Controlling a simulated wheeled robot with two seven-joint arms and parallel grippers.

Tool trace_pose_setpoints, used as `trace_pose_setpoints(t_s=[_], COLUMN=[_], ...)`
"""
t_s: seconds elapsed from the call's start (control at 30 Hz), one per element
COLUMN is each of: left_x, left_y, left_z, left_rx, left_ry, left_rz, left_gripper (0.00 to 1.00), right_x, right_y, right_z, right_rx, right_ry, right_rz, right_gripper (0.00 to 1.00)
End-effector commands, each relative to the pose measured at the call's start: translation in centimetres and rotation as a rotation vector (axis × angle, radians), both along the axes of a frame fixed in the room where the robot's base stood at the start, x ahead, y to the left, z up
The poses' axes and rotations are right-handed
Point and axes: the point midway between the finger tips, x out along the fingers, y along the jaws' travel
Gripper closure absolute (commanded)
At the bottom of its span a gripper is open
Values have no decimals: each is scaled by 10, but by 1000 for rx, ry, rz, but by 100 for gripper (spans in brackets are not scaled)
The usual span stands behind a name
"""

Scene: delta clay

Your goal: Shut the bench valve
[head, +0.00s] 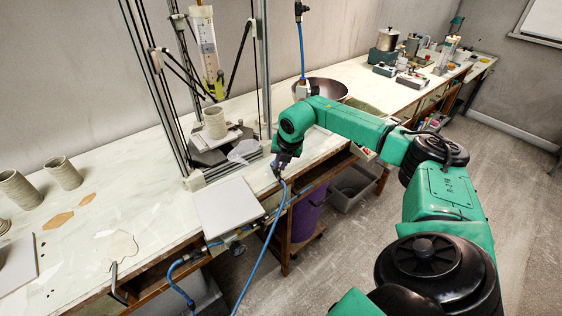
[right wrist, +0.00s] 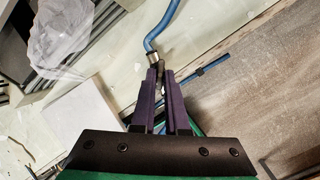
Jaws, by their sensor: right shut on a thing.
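My right gripper (head: 281,165) is held over the front edge of the bench (head: 150,212). In the right wrist view its two purple fingers (right wrist: 161,76) are shut on the metal end (right wrist: 153,59) of a blue hose (right wrist: 160,30). In the head view this hose (head: 268,240) hangs down from the gripper past the bench edge. Small metal fittings, perhaps the bench valve (head: 236,247), sit at the bench edge below a grey slab; its handle position is too small to tell. My left gripper is not in view.
A grey square slab (head: 228,207) lies on the bench near the edge. A metal frame (head: 268,75) with a clay cylinder (head: 215,122) stands behind. A metal bowl (head: 325,89) is farther right. A purple bin (head: 307,215) stands below the bench. The floor to the right is clear.

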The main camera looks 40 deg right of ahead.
Motion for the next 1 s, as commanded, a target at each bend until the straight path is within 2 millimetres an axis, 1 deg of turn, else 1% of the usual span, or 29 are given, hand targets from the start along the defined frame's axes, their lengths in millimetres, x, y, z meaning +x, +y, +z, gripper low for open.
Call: trace_pose_setpoints(t_s=[0.03, 0.7, 1.0], left_x=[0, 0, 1], left_y=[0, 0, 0], left_z=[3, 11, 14], left_rx=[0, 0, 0], left_ry=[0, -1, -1], left_rz=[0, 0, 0], left_gripper=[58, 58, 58], right_x=[2, 8, 10], right_y=[1, 4, 3], right_z=[3, 3, 4], right_rx=[5, 45, 61], right_ry=[6, 142, 195], right_rz=[-42, -665, -914], right_gripper=[100, 100, 100])
